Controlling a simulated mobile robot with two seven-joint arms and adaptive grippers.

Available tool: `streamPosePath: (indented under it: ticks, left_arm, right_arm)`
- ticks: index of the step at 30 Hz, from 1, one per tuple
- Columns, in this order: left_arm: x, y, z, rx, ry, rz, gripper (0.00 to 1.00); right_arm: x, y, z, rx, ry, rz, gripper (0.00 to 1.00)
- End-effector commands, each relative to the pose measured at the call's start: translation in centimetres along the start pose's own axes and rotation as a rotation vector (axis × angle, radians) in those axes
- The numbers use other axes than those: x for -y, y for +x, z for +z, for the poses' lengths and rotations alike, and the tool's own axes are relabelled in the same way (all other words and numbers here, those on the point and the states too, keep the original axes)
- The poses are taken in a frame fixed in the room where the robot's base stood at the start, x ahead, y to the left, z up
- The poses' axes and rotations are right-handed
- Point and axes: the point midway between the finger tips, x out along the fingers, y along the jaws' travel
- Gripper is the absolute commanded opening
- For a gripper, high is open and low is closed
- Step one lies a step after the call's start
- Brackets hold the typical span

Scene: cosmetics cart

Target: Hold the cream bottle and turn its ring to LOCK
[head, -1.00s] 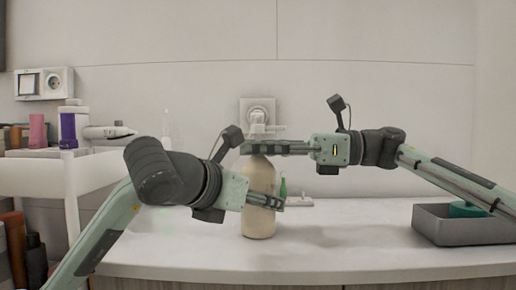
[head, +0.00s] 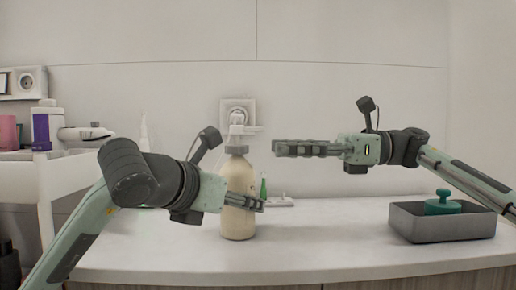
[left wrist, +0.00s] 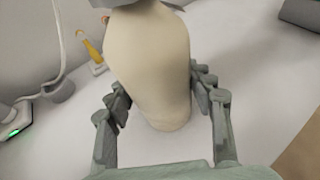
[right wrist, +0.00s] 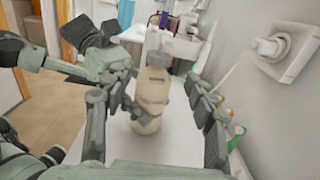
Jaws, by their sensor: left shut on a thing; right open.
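The cream bottle (head: 238,190) stands upright on the white counter, with a grey ring (head: 237,150) at its neck and a pale pump top (head: 237,121). My left gripper (head: 252,202) is shut around its lower body; the left wrist view shows the bottle (left wrist: 150,65) between the two fingers. My right gripper (head: 281,149) is open and empty, level with the ring and a little to its right, apart from it. In the right wrist view the bottle (right wrist: 148,95) lies between the spread fingers, further off. Any marks on the ring are too small to read.
A grey tray (head: 440,228) with a teal lidded item (head: 443,204) stands at the right. A green-tipped small bottle (head: 263,187) is behind the cream bottle. A wall socket (head: 238,107) is behind. A white cart (head: 40,180) is at the left. The counter's middle right is clear.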

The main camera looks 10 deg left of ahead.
Motion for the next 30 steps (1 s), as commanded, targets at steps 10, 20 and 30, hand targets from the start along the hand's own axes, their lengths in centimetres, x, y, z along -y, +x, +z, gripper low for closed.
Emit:
streamPosePath:
  ticks: [10, 20, 30]
  left_arm:
    - [-0.1, 0.0, 0.0, 0.000, 0.000, 0.001, 0.08]
    - [-0.1, 0.0, 0.0, 0.001, 0.000, 0.001, 0.55]
    - [0.0, 0.0, 0.0, 0.001, 0.000, 0.001, 0.77]
  right_arm:
    - [0.0, -2.9, 0.0, 0.000, 0.001, 0.001, 0.56]
    - [0.0, -2.9, 0.0, 0.000, 0.001, 0.001, 0.56]
    - [0.0, -2.8, 0.0, 0.000, 0.001, 0.001, 0.56]
